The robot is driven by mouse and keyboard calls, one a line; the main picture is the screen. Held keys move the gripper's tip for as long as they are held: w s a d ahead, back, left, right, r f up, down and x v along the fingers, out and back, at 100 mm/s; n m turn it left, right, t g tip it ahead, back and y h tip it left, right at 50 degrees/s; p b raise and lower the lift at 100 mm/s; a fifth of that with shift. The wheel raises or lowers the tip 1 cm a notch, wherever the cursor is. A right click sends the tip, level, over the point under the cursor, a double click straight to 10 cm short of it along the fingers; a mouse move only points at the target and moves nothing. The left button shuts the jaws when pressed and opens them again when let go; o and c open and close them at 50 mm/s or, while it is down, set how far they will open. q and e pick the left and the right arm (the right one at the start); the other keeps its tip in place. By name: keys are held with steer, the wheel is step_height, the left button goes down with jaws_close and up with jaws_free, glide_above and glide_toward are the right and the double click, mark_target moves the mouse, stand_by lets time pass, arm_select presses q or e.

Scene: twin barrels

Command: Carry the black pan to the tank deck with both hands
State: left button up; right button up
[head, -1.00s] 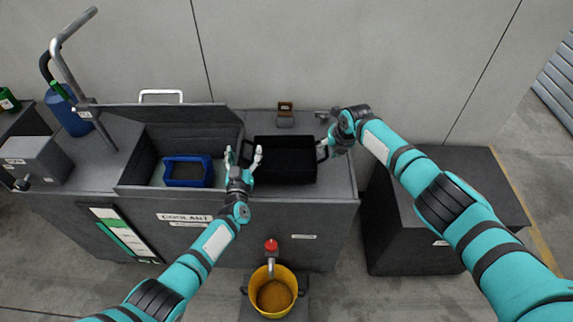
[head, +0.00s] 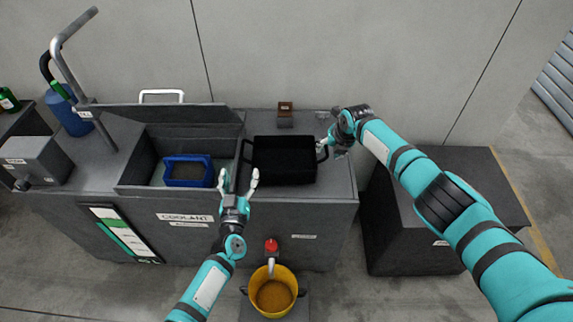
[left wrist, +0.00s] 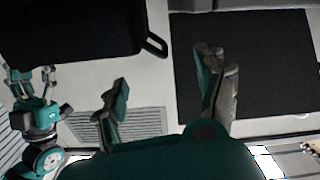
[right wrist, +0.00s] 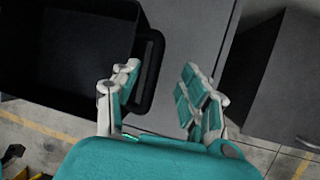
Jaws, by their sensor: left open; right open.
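The black pan (head: 284,160) is an open rectangular pan with a loop handle at each end. It rests on the grey deck at the right of the coolant tank (head: 328,186). My left gripper (head: 239,182) is open and empty, in front and left of the pan, apart from its left handle (left wrist: 155,45). The pan (left wrist: 70,25) also shows in the left wrist view. My right gripper (head: 330,147) is open at the pan's right end. In the right wrist view the right handle (right wrist: 155,70) appears between its fingers; I cannot tell whether they touch it.
A blue tray (head: 187,172) sits in the open tank bay left of the pan, with a raised lid (head: 165,115) behind. A small brown block (head: 285,107) is behind the pan. A yellow bucket (head: 272,292) stands below the red-topped tap (head: 271,246). A dark cabinet (head: 440,215) stands at right.

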steer(key=o, duration=0.4)
steer(key=shift+r, duration=0.15)
steer(key=v, duration=1.2)
steer(key=shift+s+f, duration=0.15)
steer(key=shift+f, duration=0.05)
